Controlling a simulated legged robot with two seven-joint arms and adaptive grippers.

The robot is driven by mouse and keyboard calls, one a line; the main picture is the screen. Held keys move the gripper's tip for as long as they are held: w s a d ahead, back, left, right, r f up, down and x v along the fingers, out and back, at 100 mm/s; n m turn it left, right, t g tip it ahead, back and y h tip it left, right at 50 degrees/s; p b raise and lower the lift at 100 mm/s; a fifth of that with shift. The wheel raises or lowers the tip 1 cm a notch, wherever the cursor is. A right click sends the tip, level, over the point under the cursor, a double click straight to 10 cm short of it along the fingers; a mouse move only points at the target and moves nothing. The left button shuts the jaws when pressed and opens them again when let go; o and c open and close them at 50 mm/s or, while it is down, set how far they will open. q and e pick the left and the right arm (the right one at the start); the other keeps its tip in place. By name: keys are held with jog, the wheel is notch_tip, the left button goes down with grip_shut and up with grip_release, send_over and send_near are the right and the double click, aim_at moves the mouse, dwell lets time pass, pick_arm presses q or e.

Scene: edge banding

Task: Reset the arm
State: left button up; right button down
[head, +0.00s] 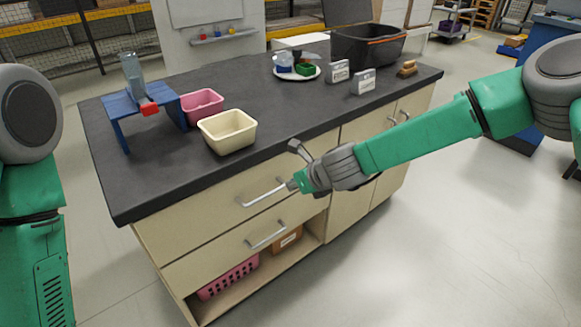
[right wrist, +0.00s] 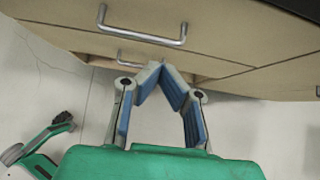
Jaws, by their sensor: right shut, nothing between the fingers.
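My right arm (head: 415,136) reaches in from the right, in front of the counter's drawers. My right gripper (head: 293,185) is in front of the upper drawer handle (head: 263,194), and its fingers are small and partly hidden in the head view. In the right wrist view the blue-padded fingers (right wrist: 160,70) meet at their tips with nothing between them. The handles in that view lie beyond the tips, and I see no finger around one. On the left only my arm shows; my left gripper is out of view.
The dark counter (head: 290,112) holds a blue stand (head: 140,103), a pink bin (head: 203,104), a cream bin (head: 228,132), a plate (head: 297,74), small white boxes and a black tub (head: 368,46). Both drawers look shut. An open shelf below holds a pink basket (head: 229,277). Floor at right front is clear.

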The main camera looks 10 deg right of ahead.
jog(key=s+d+f+n+g+h, duration=0.1)
jog(key=s+d+f+n+g, duration=0.15)
jog(key=s+f+n, duration=0.7)
jog(key=s+d+f+n+g+h, duration=0.1)
jog(key=s+d+f+n, duration=0.4)
jog(key=s, duration=0.8)
jog(key=s+d+n+g+h, duration=0.1)
jog(key=s+d+n, duration=0.5)
jog(key=s+n, duration=0.2)
jog(key=s+d+n+g+h, duration=0.1)
jog(key=s+d+n+g, duration=0.1)
jog(key=s+d+n, duration=0.5)
jog(key=s, duration=0.4)
jog(key=shift+r+n+h, duration=0.25)
jog(key=shift+n+h, duration=0.1)
jog(key=shift+h, duration=0.05)
jog(key=shift+w+g, duration=0.1)
jog(key=shift+g, duration=0.15)
